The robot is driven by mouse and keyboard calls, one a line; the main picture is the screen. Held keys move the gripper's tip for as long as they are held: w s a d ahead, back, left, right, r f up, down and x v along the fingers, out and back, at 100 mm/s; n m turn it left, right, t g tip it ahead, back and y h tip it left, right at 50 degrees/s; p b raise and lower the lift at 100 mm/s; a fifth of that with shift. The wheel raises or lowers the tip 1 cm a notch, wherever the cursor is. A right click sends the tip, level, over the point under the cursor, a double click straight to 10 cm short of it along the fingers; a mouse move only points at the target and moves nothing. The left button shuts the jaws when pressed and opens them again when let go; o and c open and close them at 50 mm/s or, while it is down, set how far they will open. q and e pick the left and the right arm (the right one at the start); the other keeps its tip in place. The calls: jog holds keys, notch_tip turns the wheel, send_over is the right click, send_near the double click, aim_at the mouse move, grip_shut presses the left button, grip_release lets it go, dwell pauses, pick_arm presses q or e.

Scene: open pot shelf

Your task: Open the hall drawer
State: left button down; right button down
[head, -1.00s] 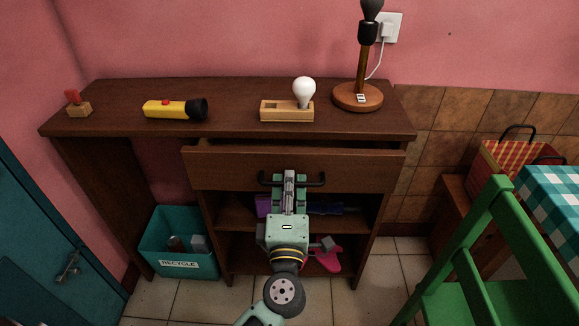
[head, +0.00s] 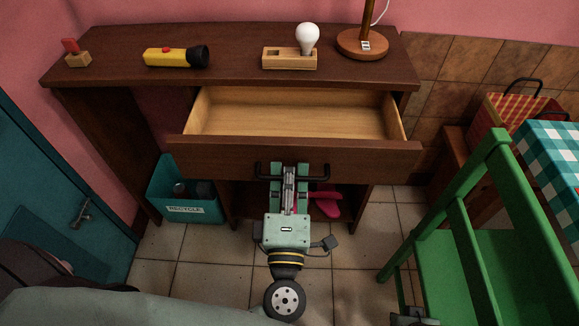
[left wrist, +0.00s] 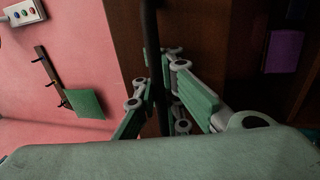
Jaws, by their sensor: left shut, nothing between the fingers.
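The hall drawer (head: 205,155) is pulled well out of the dark wooden hall table. Its pale wood inside shows and looks empty. A black bar handle (head: 318,176) runs across the drawer front. My left gripper (head: 289,172), green and grey, is at the middle of this handle, its fingers shut with nothing gripped between them. In the left wrist view the dark handle bar (left wrist: 151,60) passes close by the fingers (left wrist: 165,95); whether they touch it I cannot tell. A small grey and black part at the bottom right of the head view may be my right gripper (head: 414,316).
A flashlight (head: 176,57), a bulb in a wooden holder (head: 290,59) and a lamp (head: 362,44) stand on the tabletop. A teal recycle bin (head: 187,211) is at lower left. A green chair (head: 455,230) stands close on the right. Tiled floor lies between.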

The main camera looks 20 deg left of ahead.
pick_arm(q)
jog(key=c, duration=2.5)
grip_release()
jog(key=shift+f, duration=0.25)
jog(key=o, duration=0.4)
jog(key=shift+r, duration=0.1)
jog(key=v, duration=1.2)
